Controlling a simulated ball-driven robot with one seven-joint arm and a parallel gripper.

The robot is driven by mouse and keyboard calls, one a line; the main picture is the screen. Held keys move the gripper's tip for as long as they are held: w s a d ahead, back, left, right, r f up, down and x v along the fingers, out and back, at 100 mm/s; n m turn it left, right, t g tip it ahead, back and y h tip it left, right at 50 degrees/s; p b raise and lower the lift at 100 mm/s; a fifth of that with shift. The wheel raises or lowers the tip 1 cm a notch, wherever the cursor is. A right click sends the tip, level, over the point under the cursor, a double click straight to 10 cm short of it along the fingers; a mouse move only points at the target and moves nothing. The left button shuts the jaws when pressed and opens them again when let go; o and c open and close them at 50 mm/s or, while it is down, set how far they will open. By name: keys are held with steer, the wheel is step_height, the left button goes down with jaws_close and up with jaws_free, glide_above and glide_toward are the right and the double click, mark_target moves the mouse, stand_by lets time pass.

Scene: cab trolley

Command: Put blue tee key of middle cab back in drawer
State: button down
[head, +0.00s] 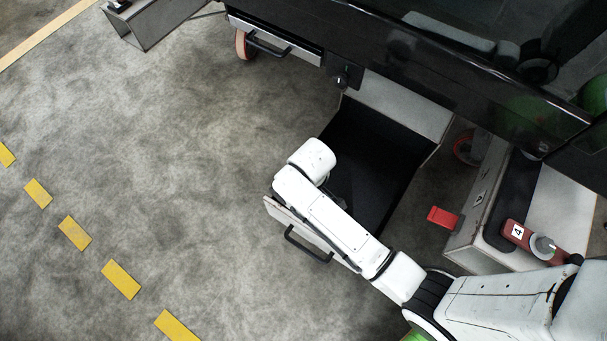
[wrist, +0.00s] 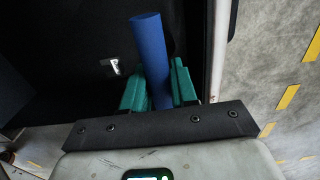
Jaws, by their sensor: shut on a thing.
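The blue tee key (wrist: 148,35) shows in the wrist view as a blue cylinder between the green fingers of my gripper (wrist: 156,76). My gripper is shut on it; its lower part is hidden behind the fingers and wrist. The open drawer (head: 384,152) is black inside with a pale front and a dark handle. My arm reaches over its front left part in the head view, where the gripper and key are hidden. In the wrist view, the key is seen against the dark drawer interior (wrist: 75,55), beside the pale drawer edge (wrist: 217,45).
A small metallic piece (wrist: 112,66) shows against the dark interior. The trolley's black top (head: 420,60) overhangs the drawer's back. Another handled drawer (head: 272,38) is at upper left. A red tab (head: 442,217) and a red tag marked 4 (head: 517,233) are at right. Floor at left is clear.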

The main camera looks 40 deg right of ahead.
steer(key=shift+w+a+f+b, duration=0.25)
steer(key=shift+w+f+b, duration=0.35)
steer(key=shift+w+f, duration=0.55)
steer(key=shift+f+b, duration=0.8)
steer(key=shift+f, duration=0.9)
steer(key=c, duration=0.9)
jaws_free()
steer(key=shift+f, duration=0.15)
step_height(320, 180, up, 12)
steer(key=p, duration=0.6)
steer(key=shift+r, duration=0.2)
steer(key=s+d+r+m, duration=0.1)
steer(key=s+d+r, duration=0.1)
steer(key=s, duration=0.3)
steer(key=s+d+r+m, duration=0.1)
steer(key=s+d+r, duration=0.2)
steer(key=s, duration=0.3)
steer(key=s+d+r+m+t, duration=0.1)
steer(key=s+d+r+m, duration=0.1)
steer(key=s, duration=0.3)
steer(key=shift+s+d+r, duration=0.25)
steer(key=shift+d+r, duration=0.05)
steer(key=shift+d, duration=0.05)
